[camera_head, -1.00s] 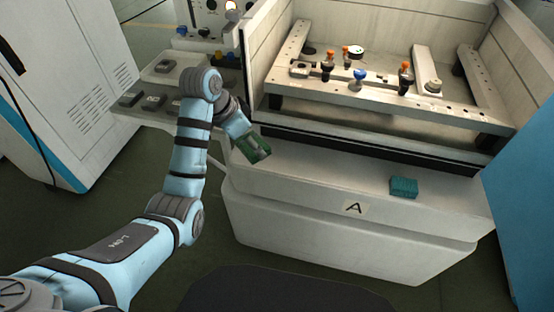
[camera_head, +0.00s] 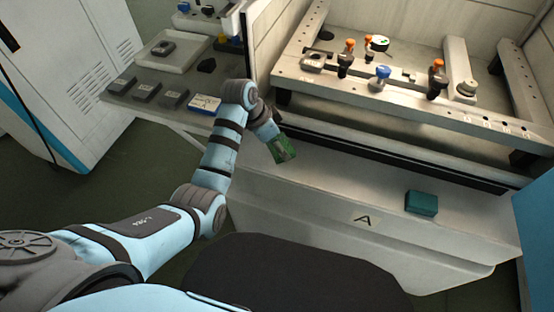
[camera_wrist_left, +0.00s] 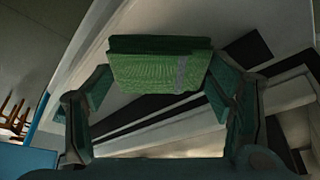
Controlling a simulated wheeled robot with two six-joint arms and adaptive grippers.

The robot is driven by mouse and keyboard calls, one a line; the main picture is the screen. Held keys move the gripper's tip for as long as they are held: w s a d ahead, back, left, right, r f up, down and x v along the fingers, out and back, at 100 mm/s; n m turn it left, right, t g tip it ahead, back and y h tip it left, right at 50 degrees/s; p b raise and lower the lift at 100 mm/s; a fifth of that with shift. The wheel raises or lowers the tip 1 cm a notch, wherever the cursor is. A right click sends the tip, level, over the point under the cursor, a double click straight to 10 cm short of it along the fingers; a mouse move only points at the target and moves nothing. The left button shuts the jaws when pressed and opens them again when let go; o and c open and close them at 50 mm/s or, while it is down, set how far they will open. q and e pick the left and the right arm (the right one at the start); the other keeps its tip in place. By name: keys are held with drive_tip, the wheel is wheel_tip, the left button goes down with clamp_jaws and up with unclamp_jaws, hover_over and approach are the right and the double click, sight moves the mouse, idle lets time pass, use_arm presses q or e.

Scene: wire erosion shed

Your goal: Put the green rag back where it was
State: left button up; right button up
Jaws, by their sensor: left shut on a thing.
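The green rag (camera_head: 284,150) is a folded bright-green cloth at the end of my left arm in the head view. It fills the space between the fingers of my left gripper (camera_wrist_left: 158,75) in the left wrist view, where a grey stripe runs down its right part. My left gripper (camera_head: 279,143) is shut on it, over or near the left part of the machine's front ledge. I cannot tell whether the rag touches the ledge. A teal block-like thing (camera_head: 421,203) lies on the ledge farther right, beside the label "A". My right gripper is not in view.
The machine's work frame (camera_head: 400,97) with orange and blue knobs stands behind the ledge. A grey side shelf (camera_head: 150,108) at the left carries a tray, several dark blocks and a blue-white box (camera_head: 204,104). The ledge (camera_head: 345,180) between rag and teal thing is bare.

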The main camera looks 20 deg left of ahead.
use_arm(q)
drive_tip(key=f, duration=0.2)
drive_tip(key=f+b, duration=0.1)
drive_tip(key=f, duration=0.4)
drive_tip(key=shift+w+a+b, duration=0.1)
drive_tip(key=shift+w+b, duration=0.15)
drive_tip(key=shift+b, duration=0.05)
drive_tip(key=shift+f, duration=0.25)
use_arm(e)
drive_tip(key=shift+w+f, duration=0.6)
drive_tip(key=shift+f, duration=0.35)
use_arm(q)
drive_tip(key=shift+f, duration=0.2)
drive_tip(key=o, duration=1.1)
drive_tip(key=shift+r, duration=0.15)
